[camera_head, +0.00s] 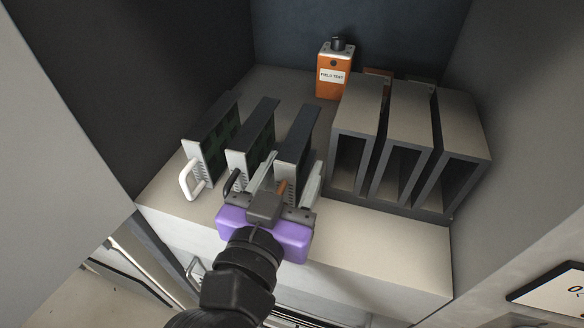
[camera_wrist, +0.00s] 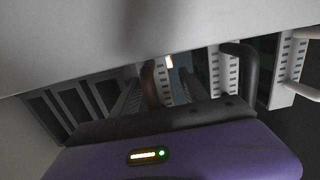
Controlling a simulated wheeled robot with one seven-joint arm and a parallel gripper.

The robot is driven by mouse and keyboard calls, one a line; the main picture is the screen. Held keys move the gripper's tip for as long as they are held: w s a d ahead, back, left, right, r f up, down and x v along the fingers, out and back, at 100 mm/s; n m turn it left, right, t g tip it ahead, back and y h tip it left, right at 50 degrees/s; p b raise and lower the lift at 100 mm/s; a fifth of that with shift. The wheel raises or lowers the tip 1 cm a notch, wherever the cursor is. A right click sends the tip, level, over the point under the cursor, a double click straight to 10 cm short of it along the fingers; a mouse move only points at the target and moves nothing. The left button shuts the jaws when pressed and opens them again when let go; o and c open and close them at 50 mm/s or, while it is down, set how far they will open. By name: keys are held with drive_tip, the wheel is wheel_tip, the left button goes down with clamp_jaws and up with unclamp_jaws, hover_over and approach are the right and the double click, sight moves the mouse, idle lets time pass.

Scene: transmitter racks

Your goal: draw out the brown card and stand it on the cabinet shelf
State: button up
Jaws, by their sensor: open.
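The brown-handled card (camera_head: 299,135) stands upright on the cabinet shelf (camera_head: 375,243), rightmost of three cards and just left of the slotted rack. Its brown handle (camera_head: 281,190) faces front; the handle also shows in the wrist view (camera_wrist: 150,82). My gripper (camera_head: 288,177) is open, in front of this card, with one finger on each side of the handle. Whether a finger touches the handle or the card cannot be told. The card's lower front is hidden behind my gripper.
A card with a black handle (camera_head: 252,135) and one with a white handle (camera_head: 212,138) stand to the left. A grey rack (camera_head: 452,125) with three slots stands right. An orange field-test box (camera_head: 335,78) stands behind. The shelf's front strip is bare at right.

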drive_tip(key=shift+s, duration=0.1)
drive_tip(key=b+v, duration=0.1)
drive_tip(key=v, duration=0.6)
drive_tip(key=shift+s+a, duration=0.1)
drive_tip(key=shift+s, duration=0.2)
